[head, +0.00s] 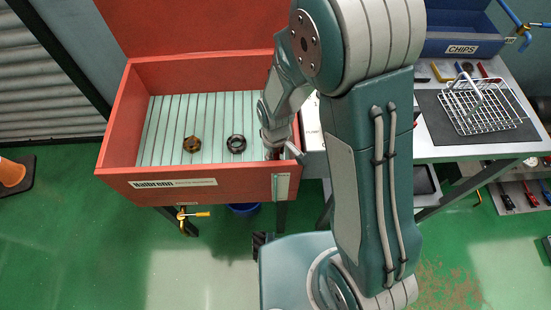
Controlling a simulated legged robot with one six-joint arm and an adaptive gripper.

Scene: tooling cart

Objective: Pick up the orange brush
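I cannot make out the orange brush in the head view; my arm covers part of the scene. My gripper (281,145) is at the right end of the red parts washer (240,174), low near its front wall. A grey finger sticks out to the right, but the fingertips are small and partly hidden. I cannot tell whether it is open or holds anything.
A brass nut (192,144) and a dark ring (237,144) lie on the washer's slatted floor. A wire basket (482,105) stands on a dark mat on the right-hand cart, with small tools behind it. A blue CHIPS bin (460,35) is at the back right. An orange cone (11,172) stands far left.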

